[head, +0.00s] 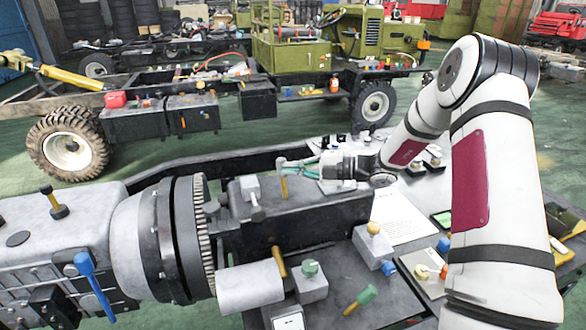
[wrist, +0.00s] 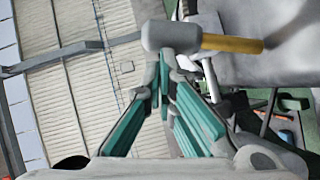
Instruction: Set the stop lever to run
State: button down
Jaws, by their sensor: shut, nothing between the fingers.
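My gripper (head: 281,164) is at the centre of the head view, its teal fingers pointing left above the grey block on the chassis. In the wrist view its fingertips (wrist: 166,60) are together and empty. Just beyond them is a lever (wrist: 232,44) with a rounded grey head and a yellow handle pointing right. The grey head is at the fingertips; I cannot tell whether they touch. A yellow handle (head: 284,188) stands just below the fingertips in the head view and seems to be this lever. No label shows which lever is the stop lever.
A grey gearbox with a toothed ring (head: 203,235) and a blue lever (head: 95,285) fills the lower left. A worktop with a white sheet (head: 402,218), a green-topped grey block (head: 310,283) and a green-and-yellow tool (head: 360,299) lies below my arm. A green truck (head: 300,55) stands behind.

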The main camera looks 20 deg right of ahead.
dwell(0.3)
jog(key=s+a+r+p+v, duration=0.1)
jog(key=s+p+v, duration=0.1)
jog(key=v, duration=1.1)
jog(key=shift+a+r, duration=0.25)
jog(key=shift+a, duration=0.1)
jog(key=s+a+r+n+g+h, duration=0.35)
jog(key=s+a+n, duration=0.35)
jog(key=n, duration=0.3)
jog(key=s+a+r+n+g+h, duration=0.2)
jog(key=s+a+r+n+g, duration=0.3)
jog(key=s+n, duration=0.45)
jog(key=s+d+r+n+t+h, duration=0.1)
jog(key=s+n+h, duration=0.3)
jog(key=n, duration=0.9)
jog(key=s+d+r+n+t+h, duration=0.1)
jog(key=s+r+n+t+h, duration=0.2)
jog(key=s+n, duration=0.8)
jog(key=shift+s+r+n+h, duration=0.25)
jog(key=shift+r+n+h, duration=0.15)
jog(key=shift+n+h, duration=0.35)
